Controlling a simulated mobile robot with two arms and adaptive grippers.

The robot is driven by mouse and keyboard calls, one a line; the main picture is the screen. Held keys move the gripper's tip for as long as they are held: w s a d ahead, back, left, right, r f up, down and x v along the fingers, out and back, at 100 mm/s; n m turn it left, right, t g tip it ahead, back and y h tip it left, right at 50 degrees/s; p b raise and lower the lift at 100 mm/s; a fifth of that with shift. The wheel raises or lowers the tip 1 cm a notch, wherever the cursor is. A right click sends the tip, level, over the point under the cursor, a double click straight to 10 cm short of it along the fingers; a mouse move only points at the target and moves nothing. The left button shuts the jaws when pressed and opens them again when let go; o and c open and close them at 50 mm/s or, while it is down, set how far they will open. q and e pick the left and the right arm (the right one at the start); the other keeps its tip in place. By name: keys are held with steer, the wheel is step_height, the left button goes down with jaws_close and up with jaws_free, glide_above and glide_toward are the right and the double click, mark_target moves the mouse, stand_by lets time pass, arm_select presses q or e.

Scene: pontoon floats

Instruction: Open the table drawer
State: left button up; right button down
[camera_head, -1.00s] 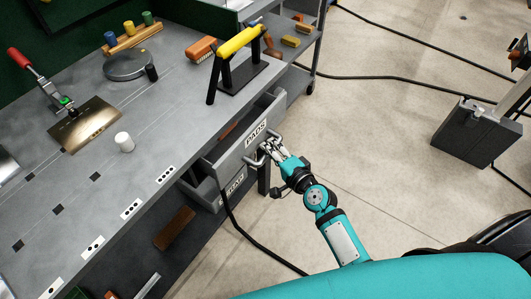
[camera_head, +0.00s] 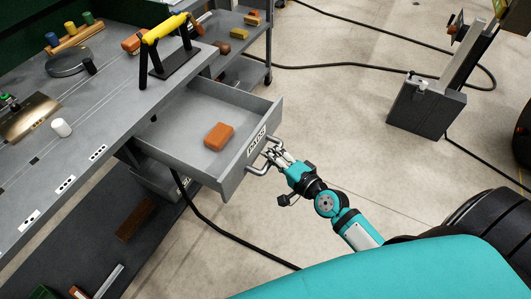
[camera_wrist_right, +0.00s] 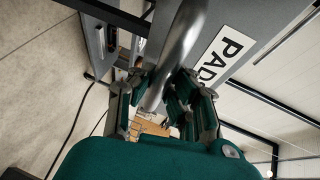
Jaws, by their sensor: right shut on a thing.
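The grey table drawer (camera_head: 165,140), labelled PADS, is pulled well out from under the table top in the head view. An orange-brown block (camera_head: 218,136) lies inside it. My right gripper (camera_head: 272,155) is shut on the drawer's metal handle (camera_head: 256,170). In the right wrist view the handle bar (camera_wrist_right: 180,45) passes between the fingers (camera_wrist_right: 160,105), beside the PADS label (camera_wrist_right: 222,60). My left gripper is not in view.
The grey workbench (camera_head: 110,110) carries a yellow-handled tool on a black stand (camera_head: 175,68), a white cylinder (camera_head: 62,127) and a round dark disc (camera_head: 68,62). A black cable (camera_head: 225,235) hangs to the floor. Open floor (camera_head: 330,110) lies right.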

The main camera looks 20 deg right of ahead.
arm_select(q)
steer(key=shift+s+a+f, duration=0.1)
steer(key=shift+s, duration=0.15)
arm_select(e)
steer(key=shift+s+d+f, duration=0.2)
steer(key=shift+s+d, duration=0.05)
steer(key=shift+s, duration=0.3)
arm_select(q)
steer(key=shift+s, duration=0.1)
arm_select(e)
steer(key=c, duration=1.2)
jaws_free()
steer(key=shift+c, duration=0.2)
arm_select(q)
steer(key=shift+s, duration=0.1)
arm_select(e)
steer(key=shift+r, duration=0.1)
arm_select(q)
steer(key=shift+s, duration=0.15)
arm_select(e)
steer(key=shift+d, duration=0.1)
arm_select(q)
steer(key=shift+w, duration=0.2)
arm_select(e)
steer(key=v, duration=1.2)
